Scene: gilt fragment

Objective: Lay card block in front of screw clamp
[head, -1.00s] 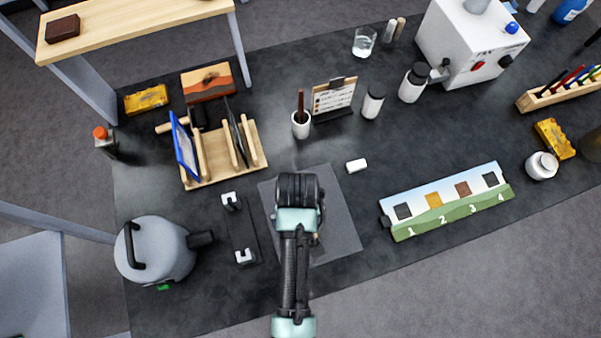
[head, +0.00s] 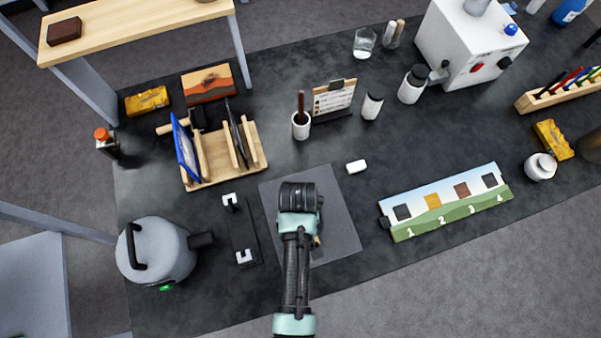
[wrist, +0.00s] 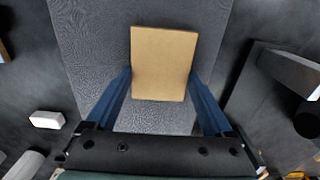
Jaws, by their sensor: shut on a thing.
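The card block, a flat tan rectangular block (wrist: 163,62), is between the two blue fingers of my gripper (wrist: 159,80) in the wrist view. The fingers are shut on its sides, over a grey mat. In the head view my gripper (head: 299,197) is seen from above, and my arm hides the fingers and most of the block. What looks like the screw clamp, a black bar with two pale end pieces (head: 241,229), lies just left of the mat. Part of it shows at the right of the wrist view (wrist: 291,72). I cannot tell whether the block touches the mat.
The grey mat (head: 341,225) lies under my gripper. A white eraser-like piece (head: 356,166) is to its upper right. A wooden rack (head: 215,168) stands behind the clamp, a grey rounded canister (head: 165,251) to its left. A numbered board (head: 447,201) lies at right.

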